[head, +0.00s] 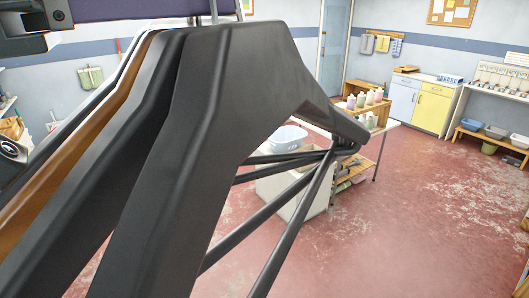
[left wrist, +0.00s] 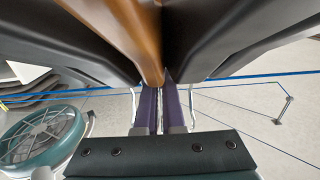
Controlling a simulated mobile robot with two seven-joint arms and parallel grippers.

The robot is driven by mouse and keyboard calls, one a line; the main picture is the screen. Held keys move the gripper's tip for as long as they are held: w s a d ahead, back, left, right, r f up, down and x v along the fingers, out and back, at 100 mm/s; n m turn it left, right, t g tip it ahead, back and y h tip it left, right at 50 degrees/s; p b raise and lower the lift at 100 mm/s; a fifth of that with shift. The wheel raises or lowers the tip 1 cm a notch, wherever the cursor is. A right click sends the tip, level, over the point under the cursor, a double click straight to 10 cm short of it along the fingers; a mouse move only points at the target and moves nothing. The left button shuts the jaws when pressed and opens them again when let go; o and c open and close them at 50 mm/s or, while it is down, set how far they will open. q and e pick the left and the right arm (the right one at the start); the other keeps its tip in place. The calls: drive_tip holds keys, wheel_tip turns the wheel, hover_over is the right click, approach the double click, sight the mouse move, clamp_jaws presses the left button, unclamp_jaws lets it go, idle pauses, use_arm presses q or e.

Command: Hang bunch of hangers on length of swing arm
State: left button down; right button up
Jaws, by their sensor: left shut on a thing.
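The bunch of hangers (head: 215,95) fills the left and middle of the head view, very close to the camera. It has black, grey, brown and white hangers pressed side by side, with dark bars below the shoulders. My left gripper (head: 155,9) shows only in part at the top left, with a purple finger above the hangers. In the left wrist view its two purple fingers (left wrist: 161,108) are shut at the neck of the hangers (left wrist: 133,35). The hooks are mostly hidden. I cannot make out the swing arm. My right gripper is not in view.
A white tub (head: 288,137) rests on a light unit behind the hangers. A wooden shelf with bottles (head: 363,108), a blue and yellow cabinet (head: 418,105) and a bench with basins (head: 497,132) stand farther back. The red floor (head: 400,220) at right is clear.

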use_arm(q)
drive_tip(key=shift+b+v, duration=0.75)
drive_tip(key=shift+v, duration=0.25)
drive_tip(key=shift+s+a, duration=0.15)
drive_tip(key=shift+a, duration=0.1)
drive_tip(key=shift+r, duration=0.1)
